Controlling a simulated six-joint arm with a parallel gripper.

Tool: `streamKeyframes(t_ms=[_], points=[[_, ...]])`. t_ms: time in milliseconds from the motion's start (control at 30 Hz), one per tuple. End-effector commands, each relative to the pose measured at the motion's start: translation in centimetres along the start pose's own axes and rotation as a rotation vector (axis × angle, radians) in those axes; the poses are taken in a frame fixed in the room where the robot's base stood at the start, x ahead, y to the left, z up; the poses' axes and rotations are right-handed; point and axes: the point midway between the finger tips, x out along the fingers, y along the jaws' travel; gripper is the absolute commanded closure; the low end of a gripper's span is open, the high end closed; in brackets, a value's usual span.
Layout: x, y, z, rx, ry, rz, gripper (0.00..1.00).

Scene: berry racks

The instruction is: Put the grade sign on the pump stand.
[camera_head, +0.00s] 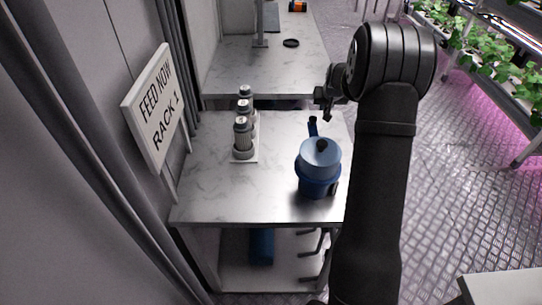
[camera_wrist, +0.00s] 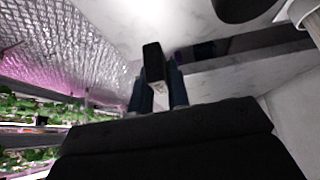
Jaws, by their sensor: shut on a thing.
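My gripper (camera_head: 327,101) is above the back edge of the near bench, behind the blue lidded pot-like pump (camera_head: 318,180). It is shut on a small dark block, which shows in the wrist view (camera_wrist: 153,61) between and beyond the fingers. I cannot read any lettering on the block, so I cannot tell whether it is the grade sign. It appears held clear of the bench. I cannot pick out the pump stand for certain. A thin grey post (camera_head: 261,30) stands on the far bench.
The near bench (camera_head: 210,195) has clear room at its front left. A black ring (camera_head: 291,43) lies on the far bench. Plant racks (camera_head: 470,50) are at right.

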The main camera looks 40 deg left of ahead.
Motion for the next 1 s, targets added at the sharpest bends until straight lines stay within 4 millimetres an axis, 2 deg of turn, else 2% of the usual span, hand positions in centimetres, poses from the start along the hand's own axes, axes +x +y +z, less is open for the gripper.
streamKeyframes(t_ms=[167, 600, 833, 1000], points=[[0.8, -2.5, 0.0, -0.017, -0.001, -0.013, 1.0], [7.7, -10.6, -0.8, -0.017, -0.001, -0.012, 1.0], [9.0, -11.8, -0.8, -0.015, -0.001, -0.011, 1.0], [10.8, -11.8, 0.3, -0.014, -0.003, -0.011, 1.0]])
